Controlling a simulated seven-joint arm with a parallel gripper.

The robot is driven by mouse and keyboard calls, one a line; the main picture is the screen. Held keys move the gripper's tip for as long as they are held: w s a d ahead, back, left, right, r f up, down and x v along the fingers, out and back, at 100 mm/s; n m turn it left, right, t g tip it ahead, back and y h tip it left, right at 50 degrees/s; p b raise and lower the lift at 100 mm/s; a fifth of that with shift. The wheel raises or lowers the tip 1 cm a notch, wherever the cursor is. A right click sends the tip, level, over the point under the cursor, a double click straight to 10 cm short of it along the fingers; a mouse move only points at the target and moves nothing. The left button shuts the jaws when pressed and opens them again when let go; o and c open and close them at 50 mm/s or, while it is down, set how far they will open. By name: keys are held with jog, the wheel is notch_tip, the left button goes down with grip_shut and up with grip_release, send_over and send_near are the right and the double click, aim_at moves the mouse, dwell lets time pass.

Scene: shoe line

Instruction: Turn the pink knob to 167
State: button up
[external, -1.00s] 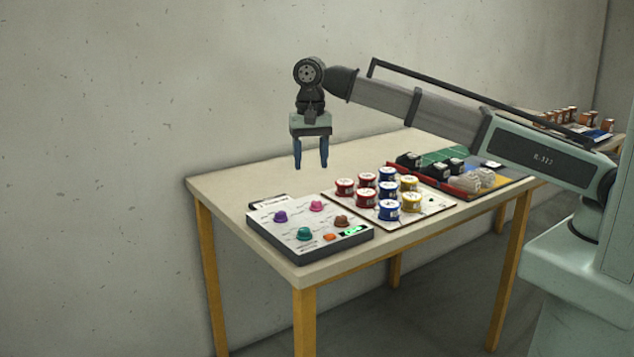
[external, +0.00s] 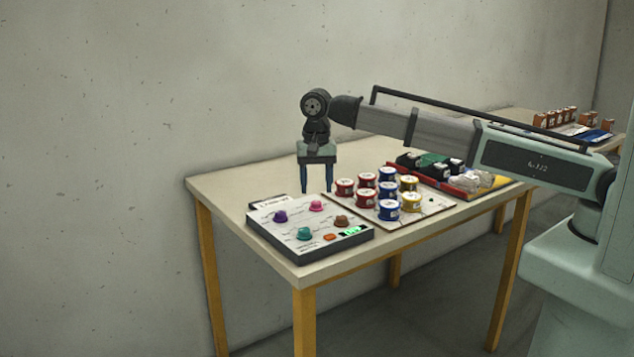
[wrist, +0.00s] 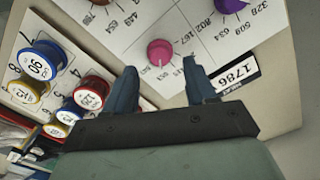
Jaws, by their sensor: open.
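The pink knob (external: 316,206) sits on the control panel (external: 265,243) near its back right. In the wrist view the pink knob (wrist: 159,52) stands on the white panel face, ahead of and between my fingertips. In the wrist view my gripper (wrist: 160,78) is open and not touching the knob.
The panel also has a purple knob (external: 280,216), a teal knob (external: 304,233), a brown knob (external: 341,222), an orange button (external: 329,237) and a green display (external: 352,231). Several red, blue and yellow spools (external: 389,210) stand on a board to the right. The table behind the panel is clear.

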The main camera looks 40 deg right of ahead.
aim_at(316, 202)
jog(key=shift+f, duration=1.8)
jog(key=shift+c, duration=0.3)
grip_shut()
